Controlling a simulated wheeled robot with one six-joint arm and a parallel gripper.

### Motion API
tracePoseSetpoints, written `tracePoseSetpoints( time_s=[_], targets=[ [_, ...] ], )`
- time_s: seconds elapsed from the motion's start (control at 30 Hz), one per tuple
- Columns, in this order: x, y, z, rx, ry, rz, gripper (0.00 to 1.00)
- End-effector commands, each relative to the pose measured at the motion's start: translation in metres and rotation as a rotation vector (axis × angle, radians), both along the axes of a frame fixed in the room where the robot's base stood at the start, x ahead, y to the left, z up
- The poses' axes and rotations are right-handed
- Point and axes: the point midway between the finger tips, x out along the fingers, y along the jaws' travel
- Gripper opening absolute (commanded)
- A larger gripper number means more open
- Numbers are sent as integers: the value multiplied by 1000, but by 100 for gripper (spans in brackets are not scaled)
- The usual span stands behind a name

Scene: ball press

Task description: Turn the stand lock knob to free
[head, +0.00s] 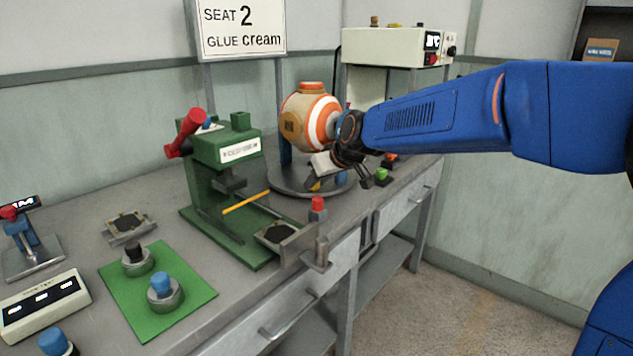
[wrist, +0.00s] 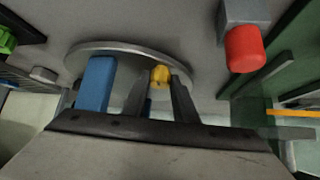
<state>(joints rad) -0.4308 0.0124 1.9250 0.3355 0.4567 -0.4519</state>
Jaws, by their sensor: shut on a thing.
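The stand has a round grey base (head: 285,188) and blue posts, and carries a ball (head: 305,115) with orange and white stripes and an orange cap. The yellow stand lock knob (wrist: 160,75) sits at the base's near edge, and a bit of it shows in the head view (head: 315,185). My gripper (head: 314,182) reaches down from the right in front of the ball. In the wrist view its two dark fingers (wrist: 160,84) are shut on the knob, one on each side. Much of the knob is hidden, and I cannot read its turn position.
A green press (head: 225,150) with a red-ended handle stands left of the stand. A red button (head: 317,203) is close by, also in the wrist view (wrist: 245,48). Green (head: 381,174) and orange buttons lie to the right. A sign (head: 243,28) reads "SEAT 2 GLUE cream".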

Motion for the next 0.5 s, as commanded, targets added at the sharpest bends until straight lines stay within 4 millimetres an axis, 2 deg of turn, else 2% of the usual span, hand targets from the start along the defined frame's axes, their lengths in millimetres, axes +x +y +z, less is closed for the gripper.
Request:
tracePoseSetpoints(
  time_s=[0.5],
  targets=[
    [0,0,-2,1,1,47,4]
  ],
)
